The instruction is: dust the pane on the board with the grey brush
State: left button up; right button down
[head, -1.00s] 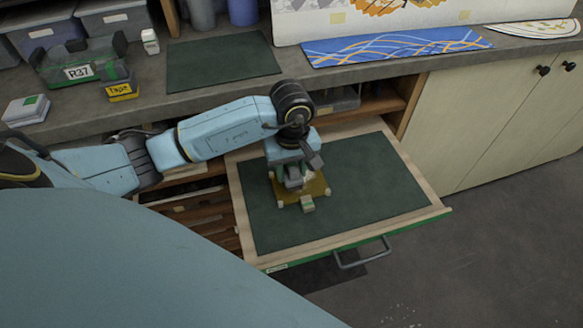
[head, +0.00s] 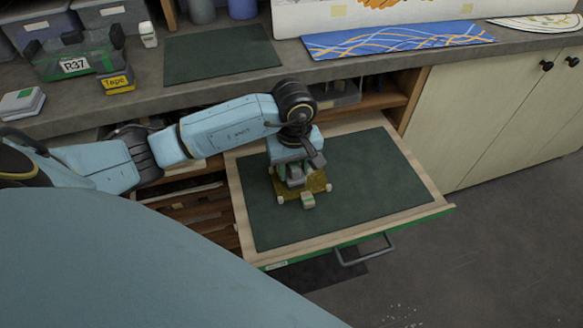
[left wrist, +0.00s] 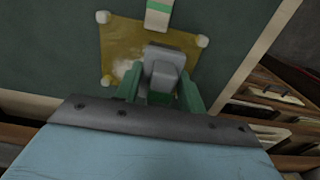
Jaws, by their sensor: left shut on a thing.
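The pane (head: 316,186) is a small amber square with pale corner pads. It lies on the dark green board (head: 380,200), which sits in a pulled-out drawer. My left gripper (left wrist: 162,92) is over the pane, its green fingers shut on the grey brush (left wrist: 165,65). The brush also shows low over the pane in the head view (head: 295,176); whether it touches is hard to tell. A whitish dusty patch (left wrist: 121,70) shows on the pane left of the brush in the left wrist view. The gripper hides part of the pane. My right gripper is not in view.
A white-and-green block (head: 308,200) sits at the pane's front edge. The drawer's pale wooden rim (head: 428,190) surrounds the board. On the bench behind are a dark mat (head: 220,56), a green R37 bin (head: 75,62), a yellow tape box (head: 117,84) and a blue patterned panel (head: 395,40).

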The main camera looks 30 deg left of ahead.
pick_arm(q)
jog(key=shift+w+d+b, duration=0.7)
jog(key=shift+w+d, duration=0.35)
jog(key=shift+w, duration=0.2)
jog(key=shift+w+d+f+b, duration=0.15)
jog(key=shift+w+d+b, duration=0.8)
jog(key=shift+w, duration=0.15)
jog(key=shift+w+d, duration=0.2)
jog(key=shift+w, duration=0.05)
